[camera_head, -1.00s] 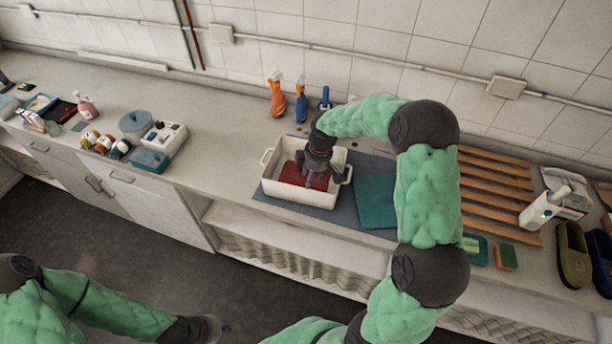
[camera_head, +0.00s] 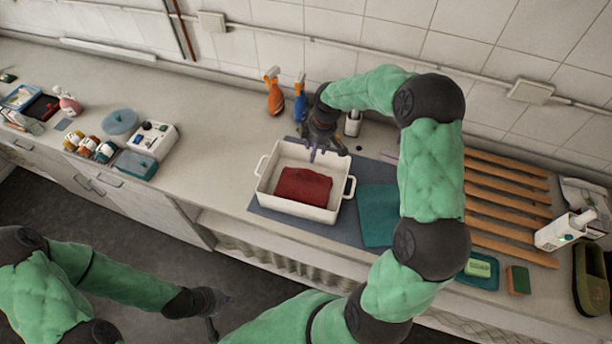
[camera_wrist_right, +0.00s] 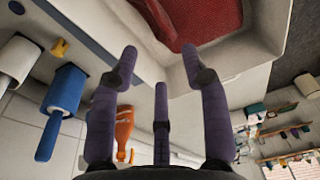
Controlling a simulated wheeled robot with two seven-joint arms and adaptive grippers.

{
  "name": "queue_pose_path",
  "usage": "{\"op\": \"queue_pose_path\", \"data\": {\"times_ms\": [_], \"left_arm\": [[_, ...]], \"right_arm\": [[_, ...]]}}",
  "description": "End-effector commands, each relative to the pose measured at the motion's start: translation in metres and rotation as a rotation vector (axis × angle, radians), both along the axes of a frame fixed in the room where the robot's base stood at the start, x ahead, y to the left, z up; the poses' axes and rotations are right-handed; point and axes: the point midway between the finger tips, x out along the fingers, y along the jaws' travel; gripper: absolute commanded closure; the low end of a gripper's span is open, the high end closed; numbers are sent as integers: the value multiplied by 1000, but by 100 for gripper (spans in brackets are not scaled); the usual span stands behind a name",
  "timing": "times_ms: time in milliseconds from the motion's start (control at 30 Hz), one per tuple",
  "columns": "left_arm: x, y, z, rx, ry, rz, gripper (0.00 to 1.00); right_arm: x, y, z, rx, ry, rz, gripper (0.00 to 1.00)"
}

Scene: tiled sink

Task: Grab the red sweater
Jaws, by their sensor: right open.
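The red sweater (camera_head: 304,186) lies folded flat inside a white basin (camera_head: 268,196) with two side handles on the counter. Part of the sweater (camera_wrist_right: 200,18) also shows at the top of the right wrist view. My right gripper (camera_head: 325,152) is open and empty at the back rim of the basin, apart from the sweater. Its spread purple fingers (camera_wrist_right: 160,70) show in the right wrist view with nothing between them. My left gripper (camera_head: 218,303) hangs low over the floor at the lower left, away from the counter; its fingers are too small to read.
The basin sits on a grey mat (camera_head: 262,210). An orange spray bottle (camera_head: 274,95) and a blue one (camera_head: 300,100) stand behind it. A teal folded cloth (camera_head: 378,215) and a wooden slatted rack (camera_head: 505,200) are to the right.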

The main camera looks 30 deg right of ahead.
Motion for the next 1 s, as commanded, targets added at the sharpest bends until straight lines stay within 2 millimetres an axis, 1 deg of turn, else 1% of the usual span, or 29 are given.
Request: {"op": "queue_pose_path", "data": {"times_ms": [33,200,300,467,533,800,900,1000], "left_arm": [[-1,0,0,0,1,1,100],[-1,0,0,0,2,0,100],[-1,0,0,0,2,0,100],[-1,0,0,0,1,1,100],[-1,0,1,0,1,1,100],[-1,0,3,0,1,1,100],[-1,0,3,0,1,1,100],[-1,0,3,0,1,1,100]], "right_arm": [[0,1,-8,1,6,1,54],[3,4,-33,1,4,2,54],[4,5,-44,1,3,1,54],[6,5,-52,1,2,0,54],[7,6,-58,1,3,0,54],[15,9,-93,1,2,0,54],[16,10,-99,0,1,0,54],[16,10,-101,1,1,0,54]]}}
